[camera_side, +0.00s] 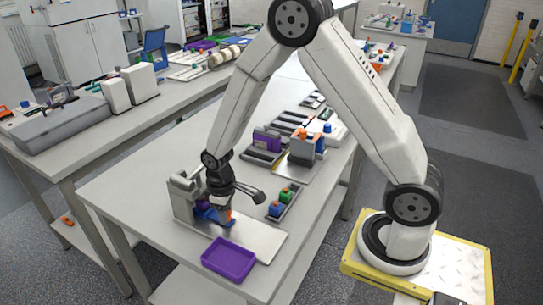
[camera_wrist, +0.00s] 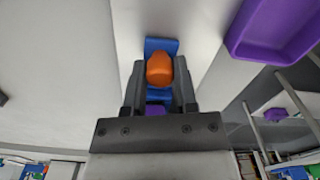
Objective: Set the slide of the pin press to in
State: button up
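The pin press (camera_side: 183,194) stands at the near left of the bench, a grey upright body on a pale base plate. A blue part (camera_side: 206,213) shows low at its front, and an orange knob (camera_side: 228,215) is beside it, just below my gripper (camera_side: 222,192). In the wrist view the orange knob (camera_wrist: 160,70) sits between the fingertips of my gripper (camera_wrist: 160,80), its sides meeting both fingers. The blue part (camera_wrist: 161,44) shows behind and below the knob. My gripper hides much of the slide, so its exact position is unclear.
An empty purple tray (camera_side: 229,259) lies right in front of the press. A dark rack (camera_side: 287,207) with blue and green blocks stands to the right of the gripper. Grey units with orange and purple parts (camera_side: 303,147) stand farther back. The bench's left side is clear.

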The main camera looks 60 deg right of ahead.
jog(key=o, duration=0.4)
jog(key=shift+w, duration=0.3)
jog(key=shift+c, duration=0.2)
jog(key=shift+o, duration=0.2)
jog(key=shift+s, duration=0.1)
jog(key=shift+r, duration=0.1)
jog(key=shift+r, duration=3.85)
jog(key=shift+s, duration=0.15)
jog(key=shift+s+d+r, duration=0.1)
jog(key=shift+s+r, duration=0.2)
jog(key=shift+s, duration=0.25)
jog(key=s+r+m+t, duration=0.2)
jog(key=s+m, duration=0.1)
jog(key=s, duration=0.6)
jog(key=shift+s+d+t, duration=0.3)
jog(key=shift+d, duration=0.1)
